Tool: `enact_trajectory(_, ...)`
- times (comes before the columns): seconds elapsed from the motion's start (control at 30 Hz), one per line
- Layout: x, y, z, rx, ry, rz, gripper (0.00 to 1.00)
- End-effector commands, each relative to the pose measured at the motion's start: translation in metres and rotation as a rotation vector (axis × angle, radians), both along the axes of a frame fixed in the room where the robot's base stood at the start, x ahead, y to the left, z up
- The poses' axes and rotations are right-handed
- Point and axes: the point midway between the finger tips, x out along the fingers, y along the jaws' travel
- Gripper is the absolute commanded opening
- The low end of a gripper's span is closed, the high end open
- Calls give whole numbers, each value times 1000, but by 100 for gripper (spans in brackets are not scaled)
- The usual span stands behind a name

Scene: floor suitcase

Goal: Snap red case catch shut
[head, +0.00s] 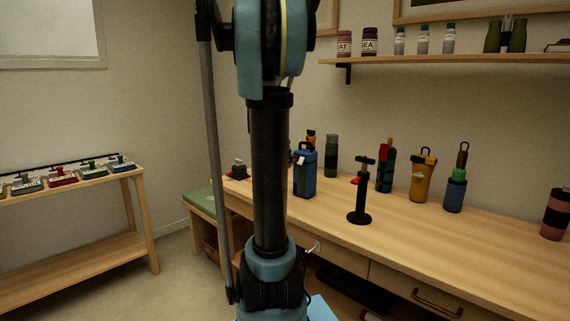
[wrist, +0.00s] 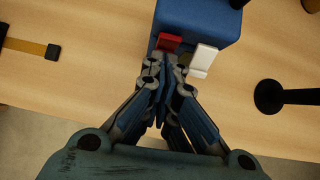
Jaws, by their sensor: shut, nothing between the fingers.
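The blue case (head: 305,175) stands upright on the wooden bench. In the wrist view the case (wrist: 200,18) is at the top, seen from above. A red catch (wrist: 170,41) is on its near side, and a white catch (wrist: 203,60) sticks out to the right of it. My gripper (wrist: 164,60) is shut and empty, with its fingertips right at the red catch. I cannot tell whether they touch it, and they hide its lower part. In the head view my arm hides the gripper.
A black stand (head: 359,200) is to the right of the case. Several bottles, including a yellow flask (head: 423,177), stand farther right. The front middle of the bench top (head: 430,235) is clear. A low shelf (head: 70,180) with small cases stands at the left.

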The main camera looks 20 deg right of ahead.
Motion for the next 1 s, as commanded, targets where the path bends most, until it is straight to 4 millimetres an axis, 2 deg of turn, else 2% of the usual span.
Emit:
enact_trajectory(0.33,0,1,12,1,0,1,0)
enact_trajectory(0.73,0,5,13,1,1,4,0)
enact_trajectory(0.87,-4,16,13,1,0,5,0)
enact_trajectory(1.0,-12,38,12,1,2,5,0)
